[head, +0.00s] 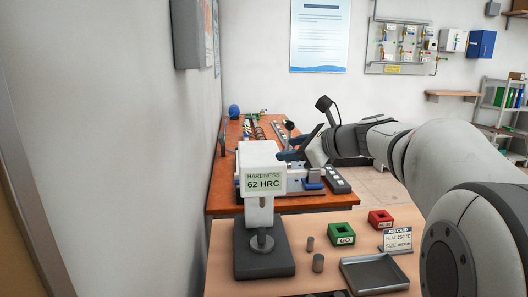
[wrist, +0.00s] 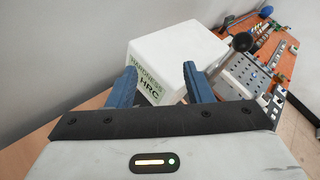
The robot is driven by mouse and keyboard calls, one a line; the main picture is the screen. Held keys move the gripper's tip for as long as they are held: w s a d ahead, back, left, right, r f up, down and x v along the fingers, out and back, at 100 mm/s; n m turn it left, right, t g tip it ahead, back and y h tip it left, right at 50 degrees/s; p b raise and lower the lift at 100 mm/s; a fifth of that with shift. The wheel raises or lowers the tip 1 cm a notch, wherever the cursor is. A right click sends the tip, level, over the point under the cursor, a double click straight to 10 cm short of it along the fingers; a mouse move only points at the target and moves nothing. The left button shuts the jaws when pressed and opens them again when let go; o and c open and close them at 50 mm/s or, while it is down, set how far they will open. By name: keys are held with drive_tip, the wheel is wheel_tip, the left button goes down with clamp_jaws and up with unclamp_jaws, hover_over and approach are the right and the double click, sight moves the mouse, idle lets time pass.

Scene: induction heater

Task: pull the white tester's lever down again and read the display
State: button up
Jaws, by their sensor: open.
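The white tester (head: 258,158) stands on a dark base at the front left of the near table; its display (head: 264,183) reads "HARDNESS 62 HRC". Its white head (wrist: 170,60) fills the middle of the wrist view, with the display tilted and partly hidden by a finger. The lever's black ball knob (wrist: 242,42) stands raised at the tester's right side; the knob also shows in the head view (head: 290,125). My gripper (wrist: 160,83) is open, its blue fingers apart and nothing held. In the head view my gripper (head: 288,149) is just behind the tester's head, near the lever.
A green GO box (head: 341,234), a red box (head: 380,218), a job card (head: 398,238) and a dark tray (head: 374,272) are further right. An orange-brown bench (head: 224,185) with equipment lies behind. A wall is close on the left.

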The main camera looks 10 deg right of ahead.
sight(294, 126)
drive_tip(key=w+d+r+m+t+y+b, duration=0.1)
drive_tip(key=w+d+r+m+t+b, duration=0.1)
drive_tip(key=w+d+m+t+b, duration=0.35)
drive_tip(key=w+a+p, duration=0.1)
drive_tip(key=w, duration=0.2)
drive_tip(key=w+a+m+g, duration=0.1)
drive_tip(key=w, duration=0.2)
drive_tip(key=w+a+m+p, duration=0.1)
drive_tip(key=w, duration=0.2)
drive_tip(key=shift+a+f+p, duration=0.1)
drive_tip(key=shift+a+p, duration=0.05)
drive_tip(key=shift+p, duration=0.15)
drive_tip(key=shift+s, duration=0.1)
drive_tip(key=shift+c, duration=0.5)
clamp_jaws()
